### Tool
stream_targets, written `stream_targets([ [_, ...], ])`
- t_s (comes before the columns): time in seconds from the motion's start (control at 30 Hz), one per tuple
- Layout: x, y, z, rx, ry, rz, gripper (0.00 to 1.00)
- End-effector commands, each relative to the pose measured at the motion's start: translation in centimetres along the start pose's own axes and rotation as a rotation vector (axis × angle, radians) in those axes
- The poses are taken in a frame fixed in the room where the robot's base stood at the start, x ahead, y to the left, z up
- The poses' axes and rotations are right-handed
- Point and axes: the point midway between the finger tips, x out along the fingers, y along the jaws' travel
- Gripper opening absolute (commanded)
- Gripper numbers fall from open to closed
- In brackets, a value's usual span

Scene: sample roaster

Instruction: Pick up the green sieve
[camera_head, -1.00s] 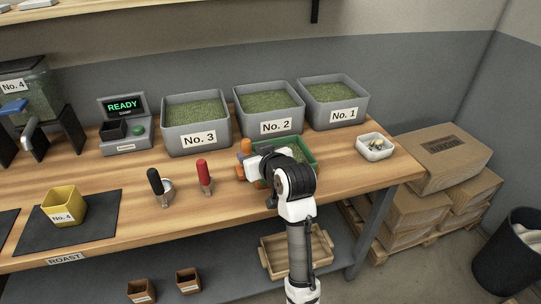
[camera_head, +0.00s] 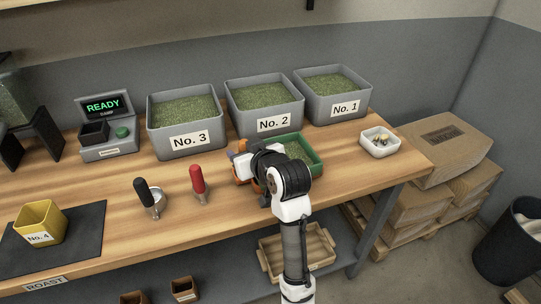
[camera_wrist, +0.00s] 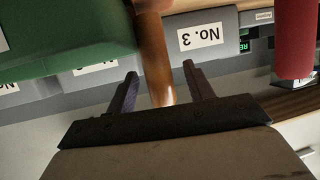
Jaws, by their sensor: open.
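The green sieve (camera_head: 317,168), a green-walled tray with green beans in it, stands on the bench behind my arm, which hides its near left part. Its green wall also fills the upper left of the wrist view (camera_wrist: 60,40). A brown-orange handle (camera_wrist: 152,45) stands beside the green wall and runs down between my fingers. My gripper (camera_wrist: 160,75) is open, with one finger on each side of the handle and visible gaps. In the head view my gripper (camera_head: 243,160) is at the sieve's left end, partly hidden by my own wrist.
Grey bins No. 3 (camera_head: 187,141), No. 2 (camera_head: 272,124) and No. 1 (camera_head: 345,109) stand behind. A red-handled tool (camera_head: 197,180) and a black-handled tool (camera_head: 143,193) stand left of my gripper. A small white dish (camera_head: 380,146) is on the right. Bare wood lies in front.

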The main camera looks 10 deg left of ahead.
Motion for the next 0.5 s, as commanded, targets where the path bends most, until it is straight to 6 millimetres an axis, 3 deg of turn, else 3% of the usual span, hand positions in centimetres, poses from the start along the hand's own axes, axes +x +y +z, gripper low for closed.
stream_targets([
  [0.33, -0.12, -0.03, 0.24, 0.000, 0.000, 0.000, 0.52],
  [0.5, -0.11, -0.04, 0.24, 0.000, 0.000, 0.000, 0.30],
])
